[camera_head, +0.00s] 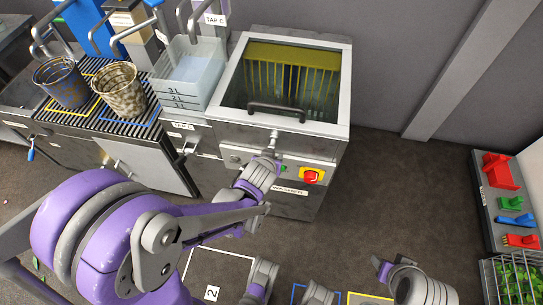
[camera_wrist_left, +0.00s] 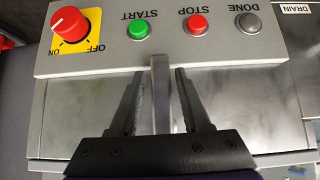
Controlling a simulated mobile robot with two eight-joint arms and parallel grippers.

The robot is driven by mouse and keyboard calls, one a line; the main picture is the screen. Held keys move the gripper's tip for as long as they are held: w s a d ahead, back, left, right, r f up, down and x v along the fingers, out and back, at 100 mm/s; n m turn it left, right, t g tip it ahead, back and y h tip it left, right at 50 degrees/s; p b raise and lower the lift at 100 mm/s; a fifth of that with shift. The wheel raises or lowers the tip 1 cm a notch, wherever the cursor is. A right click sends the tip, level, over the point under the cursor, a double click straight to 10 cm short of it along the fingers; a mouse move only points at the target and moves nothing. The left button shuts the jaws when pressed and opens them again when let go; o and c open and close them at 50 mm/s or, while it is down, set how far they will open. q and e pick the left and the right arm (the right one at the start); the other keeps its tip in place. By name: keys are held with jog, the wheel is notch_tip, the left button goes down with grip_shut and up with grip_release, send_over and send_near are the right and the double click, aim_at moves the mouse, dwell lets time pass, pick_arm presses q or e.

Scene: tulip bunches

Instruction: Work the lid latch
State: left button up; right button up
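The washer (camera_head: 285,190) has a see-through lid (camera_head: 292,72) with a dark handle (camera_head: 276,110), lying over its basin. A metal latch lever (camera_head: 273,141) sits at the middle of its front rim. The lever also shows as an upright bar in the left wrist view (camera_wrist_left: 161,85). My left gripper (camera_head: 268,160) is at the washer front. Its fingers (camera_wrist_left: 160,95) stand on either side of the bar, with a narrow gap on each side. The fingers are hard to make out in the head view.
A red knob (camera_wrist_left: 70,24) and green (camera_wrist_left: 138,29), red (camera_wrist_left: 196,25) and grey (camera_wrist_left: 249,23) buttons sit close to the fingers. A clear water tank (camera_head: 190,72) and two buckets (camera_head: 120,91) stand left of the washer. Brown floor lies to its right.

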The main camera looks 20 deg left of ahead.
pick_arm(q)
jog(key=shift+o, duration=0.4)
jog(key=p+v, duration=0.3)
jog(key=v, duration=0.8)
jog(key=shift+p, duration=0.4)
pick_arm(e)
notch_tip(320, 180, up, 4)
jog(key=shift+r, duration=0.15)
pick_arm(q)
jog(key=s+r+m+g+h+p, duration=0.1)
jog(key=s+r+p, duration=0.3)
jog(key=r, duration=0.3)
jog(key=s+r+m+g+h+p, duration=0.1)
jog(key=s+r+g+p, duration=0.1)
jog(key=s+r+p, duration=0.3)
notch_tip(320, 180, up, 2)
jog(key=shift+d+r+m+p, duration=0.1)
jog(key=shift+d+m+p, duration=0.35)
jog(key=shift+p, duration=0.2)
pick_arm(e)
notch_tip(320, 180, up, 11)
jog(key=w, duration=0.2)
jog(key=shift+r+t, duration=0.2)
jog(key=shift+t, duration=0.1)
pick_arm(q)
jog(key=shift+s, duration=0.15)
